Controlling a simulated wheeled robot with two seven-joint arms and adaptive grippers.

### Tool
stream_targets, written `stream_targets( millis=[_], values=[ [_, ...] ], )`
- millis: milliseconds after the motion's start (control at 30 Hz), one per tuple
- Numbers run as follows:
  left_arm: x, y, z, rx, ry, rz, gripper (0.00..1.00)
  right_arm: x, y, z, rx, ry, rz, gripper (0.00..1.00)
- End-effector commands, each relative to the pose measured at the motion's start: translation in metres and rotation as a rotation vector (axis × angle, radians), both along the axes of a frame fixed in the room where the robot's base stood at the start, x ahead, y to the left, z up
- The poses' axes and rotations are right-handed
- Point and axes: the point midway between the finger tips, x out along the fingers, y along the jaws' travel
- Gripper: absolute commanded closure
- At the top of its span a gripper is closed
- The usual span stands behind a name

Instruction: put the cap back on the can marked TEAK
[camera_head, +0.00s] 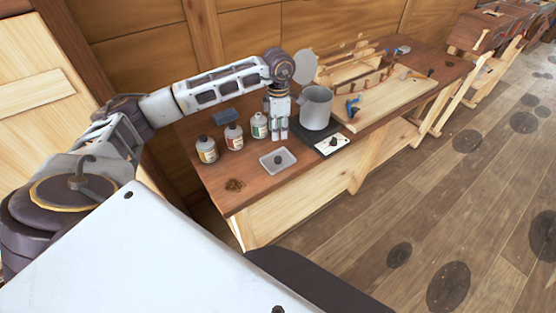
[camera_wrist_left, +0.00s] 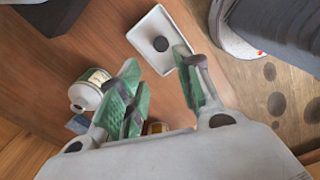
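A small dark cap (camera_head: 278,160) lies in a shallow pale tray (camera_head: 292,154) near the bench's front edge. The cap (camera_wrist_left: 161,44) and tray (camera_wrist_left: 139,39) also show in the wrist view, beyond my fingertips. Three cans stand in a row: one with a yellow label (camera_head: 207,151), one with a red label (camera_head: 234,137), one with a green label (camera_head: 259,127). The green-labelled can has a pale top; the other two have dark tops. The lettering is too small to read. My left gripper (camera_head: 280,132) points down beside the green-labelled can, its green-padded fingers (camera_wrist_left: 168,85) apart and empty.
A grey pot (camera_head: 316,108) stands close right of my left gripper, with a white plate with a dark knob (camera_head: 332,143) before it. A blue-grey block (camera_head: 226,115) lies behind the cans. Brown scraps (camera_head: 235,185) lie at front left. The bench between scraps and tray is clear.

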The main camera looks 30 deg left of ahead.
Motion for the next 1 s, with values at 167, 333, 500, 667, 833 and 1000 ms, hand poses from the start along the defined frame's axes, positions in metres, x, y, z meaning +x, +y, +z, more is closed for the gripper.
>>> stream_targets(
  millis=[167, 333, 500, 667, 833, 1000],
  values=[
    [0.0, 0.0, -0.001, -0.001, 0.0, 0.0, 0.66, 0.0, 0.0, 0.0, 0.001, 0.0, 0.0, 0.57],
    [0.0, 0.0, -0.008, -0.001, 0.001, 0.0, 0.66, 0.0, 0.001, 0.001, 0.0, 0.0, 0.0, 0.57],
    [-0.001, -0.001, -0.026, -0.003, 0.003, 0.0, 0.66, 0.0, 0.0, 0.005, 0.0, 0.0, 0.0, 0.57],
    [-0.001, 0.0, -0.047, -0.002, 0.002, 0.0, 0.66, 0.0, 0.0, 0.008, 0.0, 0.0, 0.0, 0.57],
    [-0.001, 0.0, -0.069, -0.001, 0.003, -0.001, 0.66, 0.0, 0.0, 0.011, 0.0, 0.0, 0.0, 0.57],
    [-0.001, -0.001, -0.083, -0.003, 0.001, -0.001, 0.66, 0.0, 0.0, 0.013, 0.0, 0.0, 0.0, 0.57]
  ],
)
